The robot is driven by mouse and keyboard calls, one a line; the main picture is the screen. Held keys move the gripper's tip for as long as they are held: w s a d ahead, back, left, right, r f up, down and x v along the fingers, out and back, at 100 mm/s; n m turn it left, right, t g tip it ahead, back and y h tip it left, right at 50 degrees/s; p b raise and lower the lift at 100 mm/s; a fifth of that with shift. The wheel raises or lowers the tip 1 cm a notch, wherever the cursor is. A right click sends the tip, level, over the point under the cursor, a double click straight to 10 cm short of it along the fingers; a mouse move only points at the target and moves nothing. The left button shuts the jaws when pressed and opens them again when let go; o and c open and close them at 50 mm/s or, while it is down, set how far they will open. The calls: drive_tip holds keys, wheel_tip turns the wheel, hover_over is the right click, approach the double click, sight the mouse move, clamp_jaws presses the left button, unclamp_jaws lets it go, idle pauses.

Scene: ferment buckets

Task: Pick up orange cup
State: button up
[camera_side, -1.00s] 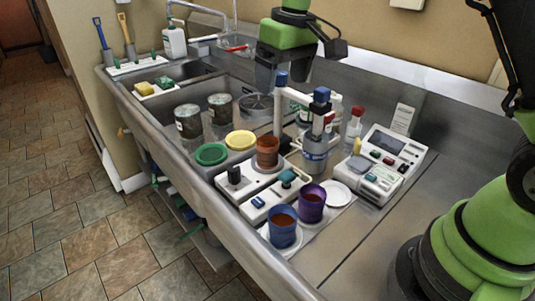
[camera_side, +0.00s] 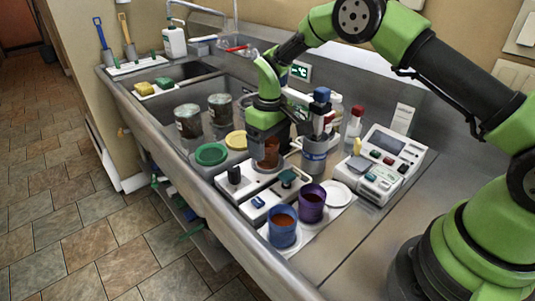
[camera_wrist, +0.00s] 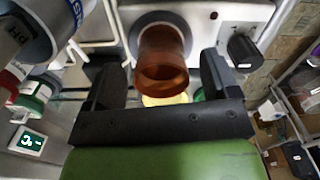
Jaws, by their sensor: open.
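The orange-brown cup (camera_side: 266,153) stands upright on a round plate of a white device in the side view. In the wrist view the cup (camera_wrist: 161,68) shows between the two dark fingers of my gripper (camera_wrist: 160,85), with a gap on each side. My gripper (camera_side: 266,140) is lowered over the cup in the side view and hides part of it. The jaws are open, one finger to each side of the cup. The cup's base is partly hidden in the side view.
A blue cup (camera_side: 283,226) and a purple cup (camera_side: 311,203) stand in front, near the right. A grey bottle (camera_side: 315,150) on a stand is close to the right of my gripper. Green (camera_side: 211,154) and yellow (camera_side: 236,140) lids lie to the left.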

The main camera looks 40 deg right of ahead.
wheel_tip(320, 180, down, 2)
drive_tip(key=shift+c, duration=0.2)
drive_tip(key=c, duration=1)
drive_tip(key=shift+r, duration=0.1)
